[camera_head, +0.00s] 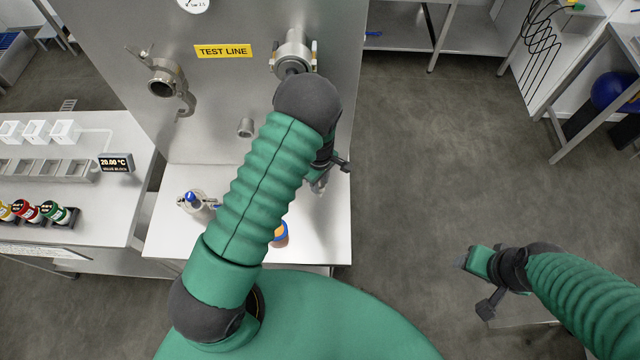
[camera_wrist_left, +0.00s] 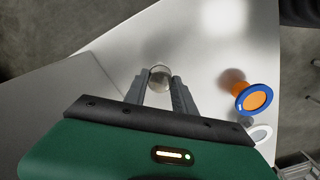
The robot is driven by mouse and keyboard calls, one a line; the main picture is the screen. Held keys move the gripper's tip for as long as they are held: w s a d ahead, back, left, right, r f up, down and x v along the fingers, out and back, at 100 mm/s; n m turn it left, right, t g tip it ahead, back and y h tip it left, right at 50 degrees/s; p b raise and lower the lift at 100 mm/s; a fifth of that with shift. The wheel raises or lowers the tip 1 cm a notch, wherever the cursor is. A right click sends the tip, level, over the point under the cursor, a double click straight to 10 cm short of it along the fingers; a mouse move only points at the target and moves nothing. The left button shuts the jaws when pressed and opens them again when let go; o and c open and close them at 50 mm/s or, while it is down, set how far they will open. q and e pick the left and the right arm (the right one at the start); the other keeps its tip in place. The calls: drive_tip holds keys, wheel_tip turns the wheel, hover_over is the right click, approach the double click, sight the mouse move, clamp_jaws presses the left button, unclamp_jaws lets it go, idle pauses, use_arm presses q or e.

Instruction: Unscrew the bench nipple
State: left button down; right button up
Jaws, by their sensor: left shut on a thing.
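My left gripper (camera_wrist_left: 162,88) is shut on a small round metal piece, which I take to be the bench nipple (camera_wrist_left: 160,73), between its fingertips in the left wrist view. In the head view my left gripper (camera_head: 320,182) is over the right part of the bench top (camera_head: 338,235), mostly behind my arm. The lower part of the nipple and any thread are hidden, so I cannot tell how it is seated. My right gripper (camera_head: 476,283) is open and empty over the floor at right.
An orange and blue part (camera_wrist_left: 255,97) stands on the bench, partly behind my arm in the head view. A metal fitting with a blue top (camera_head: 192,201) stands at left. The upright panel carries a clamp fitting (camera_head: 163,82), a short stub (camera_head: 246,127) and a port (camera_head: 294,52).

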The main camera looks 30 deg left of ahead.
use_arm(q)
drive_tip(key=shift+s+n, duration=0.15)
drive_tip(key=shift+n, duration=0.55)
drive_tip(key=shift+f, duration=0.15)
drive_tip(key=shift+r+n+p, duration=0.2)
drive_tip(key=shift+n+p, duration=0.2)
drive_tip(key=shift+n, duration=0.5)
drive_tip(key=shift+n+p, duration=0.3)
drive_tip(key=shift+n, duration=0.8)
drive_tip(key=shift+f+n, duration=0.1)
drive_tip(key=shift+n, duration=0.5)
drive_tip(key=shift+f, duration=0.1)
